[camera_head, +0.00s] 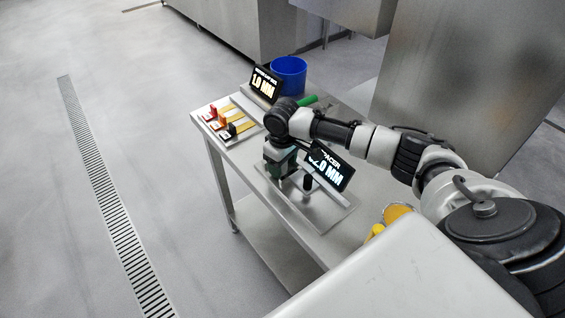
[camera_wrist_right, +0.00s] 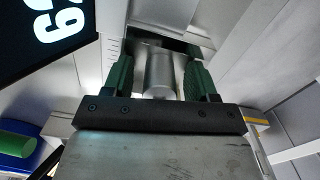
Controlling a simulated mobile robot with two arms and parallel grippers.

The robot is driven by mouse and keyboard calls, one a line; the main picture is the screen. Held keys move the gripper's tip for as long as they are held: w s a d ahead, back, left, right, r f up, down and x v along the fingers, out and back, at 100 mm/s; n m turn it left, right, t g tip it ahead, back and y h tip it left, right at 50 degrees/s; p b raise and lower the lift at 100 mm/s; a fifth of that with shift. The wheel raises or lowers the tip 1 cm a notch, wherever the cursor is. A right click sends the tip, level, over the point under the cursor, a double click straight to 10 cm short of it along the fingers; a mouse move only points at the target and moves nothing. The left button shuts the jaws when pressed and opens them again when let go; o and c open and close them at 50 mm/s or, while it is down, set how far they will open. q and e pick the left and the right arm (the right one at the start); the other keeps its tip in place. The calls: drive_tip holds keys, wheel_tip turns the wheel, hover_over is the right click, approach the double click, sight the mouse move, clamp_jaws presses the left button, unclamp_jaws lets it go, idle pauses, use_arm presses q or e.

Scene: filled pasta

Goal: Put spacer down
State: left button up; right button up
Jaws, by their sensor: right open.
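My right gripper (camera_head: 281,163) is over the near part of the steel table (camera_head: 235,165), beside a black display (camera_head: 331,171) that reads "SPACER" and what looks like 2.0 MM. In the right wrist view its green fingers (camera_wrist_right: 160,66) stand apart, open. A grey metal cylinder (camera_wrist_right: 159,76) shows between them, with a gap on at least one side. I cannot tell whether this cylinder is the spacer. Several small pieces with red, orange and black parts (camera_head: 213,114) and yellow strips lie on the far left of the table. My left gripper is not in view.
A metal tray (camera_head: 331,222) and a short black post (camera_head: 308,183) are close by the gripper. A second display (camera_head: 266,83) reads 1.0 MM. A blue bin (camera_head: 289,75) and a green object (camera_head: 307,101) stand behind. Yellow items (camera_head: 397,212) are at the near right.

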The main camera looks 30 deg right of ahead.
wheel_tip(320, 180, up, 12)
drive_tip(key=shift+b, duration=0.4)
idle(0.5)
